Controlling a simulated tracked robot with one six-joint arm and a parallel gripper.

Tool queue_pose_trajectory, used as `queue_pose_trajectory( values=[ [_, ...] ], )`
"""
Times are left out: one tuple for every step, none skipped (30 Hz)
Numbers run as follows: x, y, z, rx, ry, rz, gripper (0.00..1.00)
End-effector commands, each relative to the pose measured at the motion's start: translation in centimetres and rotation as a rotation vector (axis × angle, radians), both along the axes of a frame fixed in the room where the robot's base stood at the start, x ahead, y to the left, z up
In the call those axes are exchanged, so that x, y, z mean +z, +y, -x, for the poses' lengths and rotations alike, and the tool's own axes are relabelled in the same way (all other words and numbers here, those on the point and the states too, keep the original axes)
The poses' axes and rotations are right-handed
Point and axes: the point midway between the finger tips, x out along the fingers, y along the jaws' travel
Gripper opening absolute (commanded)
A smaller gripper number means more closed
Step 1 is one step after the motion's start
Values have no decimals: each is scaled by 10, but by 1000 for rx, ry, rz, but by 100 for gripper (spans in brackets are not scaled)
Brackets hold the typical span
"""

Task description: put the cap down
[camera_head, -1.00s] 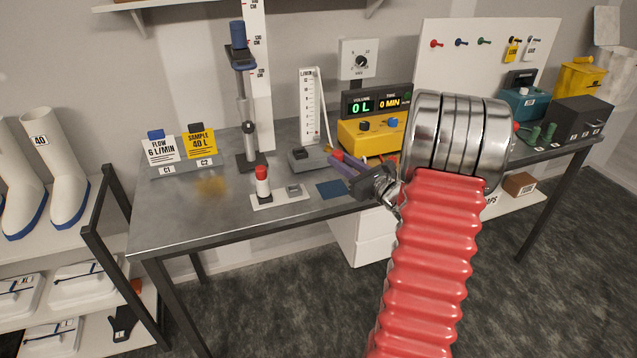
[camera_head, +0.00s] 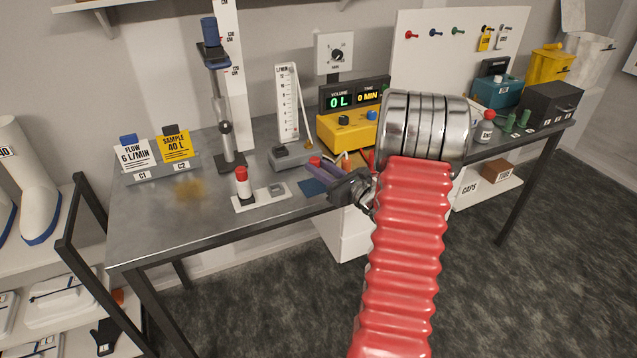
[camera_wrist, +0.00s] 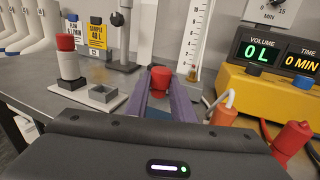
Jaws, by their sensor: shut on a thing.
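My gripper (camera_wrist: 172,100) has purple fingers and is shut on a small red cap (camera_wrist: 160,79) between its fingertips. In the head view my gripper (camera_head: 322,166) is over the front of the metal bench, above a dark blue mat (camera_head: 312,187). The cap shows there only as a small red spot. To its left a white plate (camera_head: 252,206) bears a small grey square tray (camera_head: 277,189), which looks empty in the wrist view (camera_wrist: 104,93). A white cylinder with a red top (camera_head: 242,183) stands upright on the plate's left end.
A grey-based flow meter (camera_head: 288,103) stands behind my gripper. A yellow pump (camera_head: 345,132) reading 0 L and 0 MIN is behind it to the right. A tall stand (camera_head: 222,110) and two label cards (camera_head: 157,150) are at the left. The bench's front left is clear.

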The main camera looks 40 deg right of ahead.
Motion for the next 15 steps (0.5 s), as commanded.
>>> queue_pose_trajectory(
  values=[
    [-7,0,0,1,1,-3,0],
    [-10,0,0,1,0,-3,0],
    [-13,0,0,1,-1,-1,0],
    [-14,0,0,1,-1,0,0],
    [-15,0,0,1,-1,0,0],
    [-16,0,0,2,-1,0,0],
    [-17,1,0,2,-1,1,0],
    [-17,1,0,2,-1,1,0],
    [-16,1,-1,2,-1,1,0],
    [-16,1,-1,2,-1,1,0],
    [-16,1,-1,2,-1,1,0],
    [-16,1,-1,2,-1,1,0],
    [-16,1,-1,2,-1,1,0],
    [-16,1,-1,2,-1,1,0],
    [-17,1,-1,2,-1,0,0]
  ],
)
